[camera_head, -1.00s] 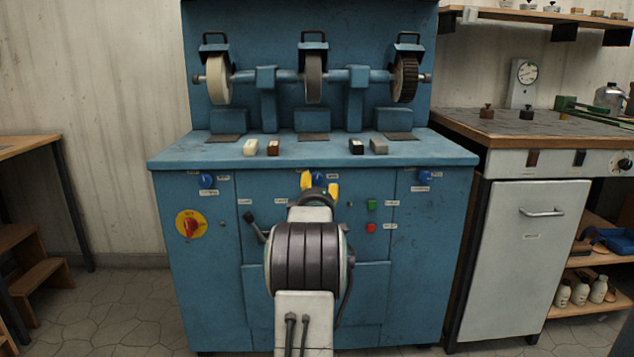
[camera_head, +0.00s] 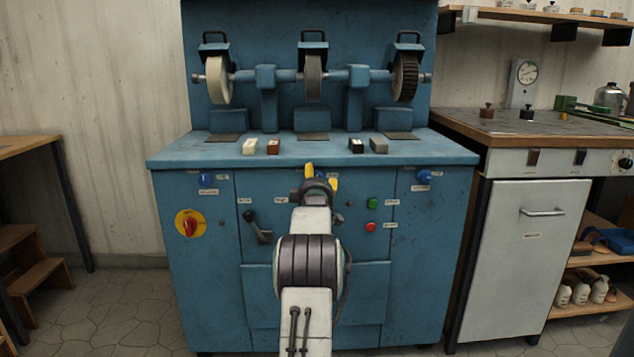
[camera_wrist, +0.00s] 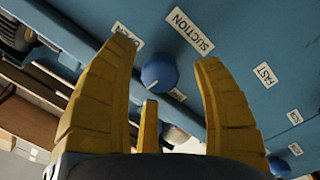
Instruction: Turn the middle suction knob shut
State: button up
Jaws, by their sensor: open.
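The middle suction knob (camera_wrist: 160,72) is round and blue with a white pointer line, below a SUCTION label (camera_wrist: 190,31) in the wrist view. The line slants toward the lower left. My gripper (camera_wrist: 166,54) is open, with yellow fingers to the left and right of the knob and a third below it. Gaps show between the fingers and the knob; I cannot tell any contact.
Similar blue knobs sit at left (camera_head: 206,180) and right (camera_head: 424,177). A black lever (camera_head: 257,227) is left of my arm. Green (camera_head: 372,203) and red (camera_head: 371,227) buttons are to its right, and a red-yellow switch (camera_head: 189,224) is far left.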

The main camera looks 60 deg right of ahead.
jog(key=shift+w+d, duration=0.2)
jog(key=shift+d, duration=0.15)
jog(key=shift+o, duration=0.2)
jog(key=shift+d, duration=0.1)
jog(key=c, duration=1.2)
jog(key=shift+n, duration=0.8)
jog(key=shift+c, duration=0.3)
jog(key=o, duration=1.2)
jog(key=shift+v, duration=6)
